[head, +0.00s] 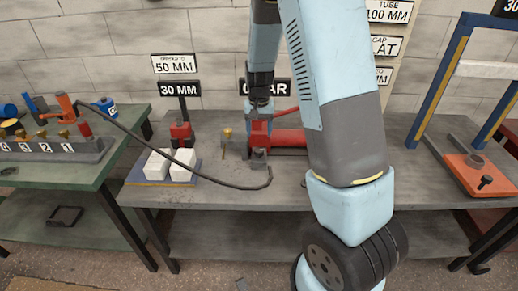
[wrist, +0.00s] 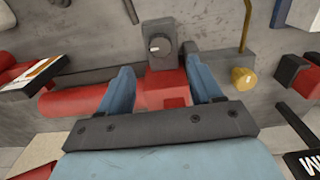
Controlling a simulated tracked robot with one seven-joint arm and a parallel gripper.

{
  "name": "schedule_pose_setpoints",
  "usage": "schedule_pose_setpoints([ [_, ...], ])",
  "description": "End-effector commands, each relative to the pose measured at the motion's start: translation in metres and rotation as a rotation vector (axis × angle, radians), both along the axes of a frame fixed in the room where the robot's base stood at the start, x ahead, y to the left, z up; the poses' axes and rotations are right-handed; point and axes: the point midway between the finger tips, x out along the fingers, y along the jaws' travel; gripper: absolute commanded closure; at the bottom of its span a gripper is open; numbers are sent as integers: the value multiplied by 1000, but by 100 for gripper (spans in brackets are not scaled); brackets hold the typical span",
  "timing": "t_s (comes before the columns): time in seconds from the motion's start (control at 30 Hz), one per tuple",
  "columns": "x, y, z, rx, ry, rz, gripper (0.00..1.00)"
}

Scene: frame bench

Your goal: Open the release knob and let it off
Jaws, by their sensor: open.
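The release knob (wrist: 158,46) is a dark round knob with a pale mark, on a dark grey block at the end of a red body (wrist: 165,92). In the wrist view it lies just beyond the fingertips, roughly midway between them. My gripper (wrist: 160,69) is open and empty, with blue fingers either side of the red body's near part. In the head view the red pump (head: 290,138) lies on the bench, my gripper above it; the small dark block (head: 259,158) at its front end is visible. Contact cannot be told.
A black hose (head: 215,182) runs from the left bench to the pump. A brass knob (wrist: 243,78) sits right of the fingers. White blocks (head: 170,164) stand left; a blue frame with an orange base (head: 480,173) stands right. The bench front is clear.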

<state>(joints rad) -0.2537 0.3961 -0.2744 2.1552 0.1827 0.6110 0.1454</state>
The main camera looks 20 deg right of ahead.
Motion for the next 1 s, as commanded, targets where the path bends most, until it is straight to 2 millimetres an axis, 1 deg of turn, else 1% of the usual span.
schedule_pose_setpoints([
  [0.03, -1, -1, -11, -1, 4, -1, 35],
  [0.3, 0, 0, -55, 0, 3, -2, 35],
  [0.5, 0, 0, -77, 1, 2, -1, 35],
  [0.7, 0, 0, -86, 0, 0, 0, 35],
  [0.97, 0, 0, -87, 0, 0, 0, 35],
  [1.0, 0, 0, -87, 0, 0, 0, 38],
])
